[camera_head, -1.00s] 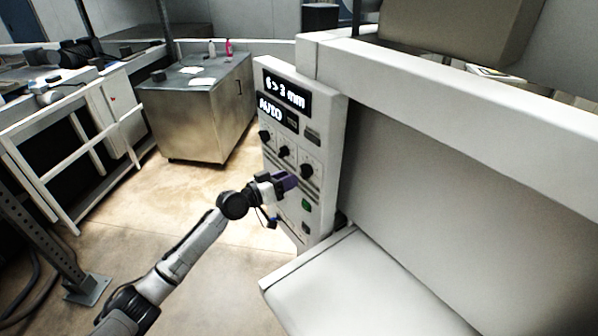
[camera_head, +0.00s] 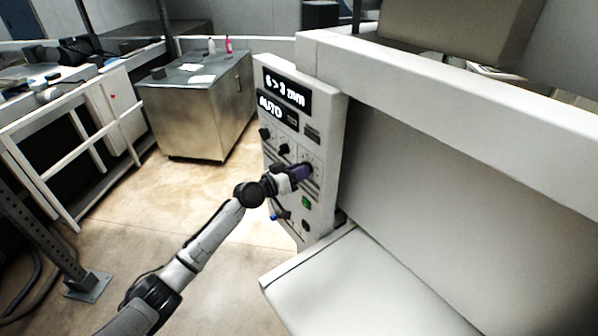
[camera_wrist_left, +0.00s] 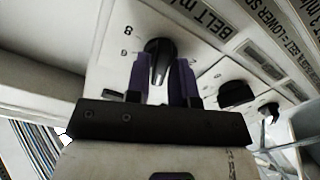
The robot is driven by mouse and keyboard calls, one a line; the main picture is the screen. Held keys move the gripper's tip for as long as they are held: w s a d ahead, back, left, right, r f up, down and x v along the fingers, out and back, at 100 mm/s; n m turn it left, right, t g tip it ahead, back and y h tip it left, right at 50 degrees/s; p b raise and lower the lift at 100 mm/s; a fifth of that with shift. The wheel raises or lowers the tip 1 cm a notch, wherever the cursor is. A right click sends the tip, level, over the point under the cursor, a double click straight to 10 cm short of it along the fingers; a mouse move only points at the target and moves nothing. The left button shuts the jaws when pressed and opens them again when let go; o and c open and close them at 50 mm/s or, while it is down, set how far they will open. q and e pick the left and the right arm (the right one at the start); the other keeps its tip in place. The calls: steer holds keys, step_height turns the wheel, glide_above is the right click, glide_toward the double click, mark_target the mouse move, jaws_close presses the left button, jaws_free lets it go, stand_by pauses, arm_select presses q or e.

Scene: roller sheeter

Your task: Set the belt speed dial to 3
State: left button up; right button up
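The belt speed dial is a black knob (camera_wrist_left: 160,50) on the white control panel (camera_head: 322,150). In the left wrist view it lies under a printed "BELT m/..." label, with the numbers 8 and 6 to its left. My left gripper (camera_wrist_left: 162,72) has two purple fingers, one on each side of the knob's narrow grip. The fingers look apart, and I cannot make out firm contact. In the head view the left gripper (camera_head: 304,172) is at the rightmost knob of the row and covers part of it. My right gripper is not in view.
Two more black knobs (camera_head: 284,149) (camera_head: 265,134) sit to the left in the same row. Displays (camera_head: 287,90) above read "6 > 3 mm" and "AUTO". A green button (camera_head: 306,203) is below. A white machine bed (camera_head: 350,285) juts out to the right. A metal cabinet (camera_head: 195,120) stands behind left.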

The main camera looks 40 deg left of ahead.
arm_select(q)
jaws_close()
steer(key=shift+n+p, duration=0.7)
steer(key=shift+n, duration=3.2)
steer(key=shift+a, duration=0.1)
steer(key=shift+o, duration=1.8)
jaws_free()
